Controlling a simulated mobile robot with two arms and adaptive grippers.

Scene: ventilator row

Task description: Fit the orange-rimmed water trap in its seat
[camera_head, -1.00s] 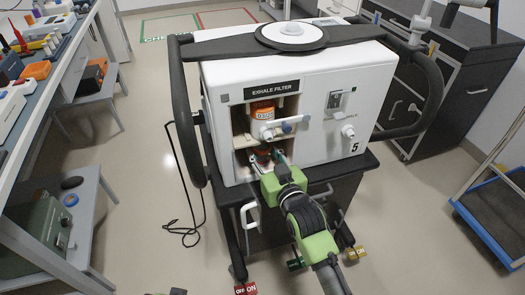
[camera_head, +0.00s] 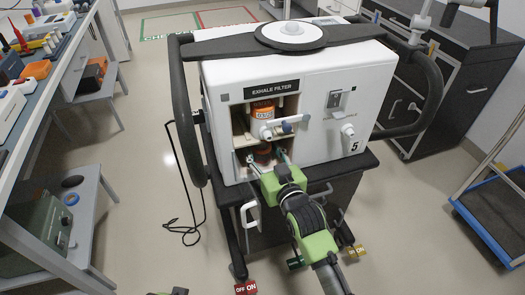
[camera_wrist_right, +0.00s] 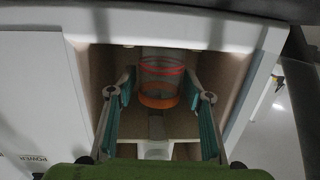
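The orange-rimmed water trap (camera_wrist_right: 160,85) is a clear cup with an orange band and a thin red ring. It is inside the lower opening of the white ventilator (camera_head: 220,95), where it shows dark orange in the head view (camera_head: 263,152). I cannot tell whether it sits fully in its seat. My right gripper (camera_head: 268,158) reaches into this opening from the front. In the right wrist view the gripper (camera_wrist_right: 160,92) is open, with one teal-padded finger on each side of the trap and visible gaps between. Only a bit of green shows of my left arm at the bottom edge; its gripper is not visible.
An orange-labelled filter (camera_head: 263,112) stands in the opening above, under the EXHALE FILTER sign (camera_head: 272,89). A white lever with a blue part (camera_head: 287,127) crosses between. The opening's side walls (camera_wrist_right: 226,85) are close to the fingers.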

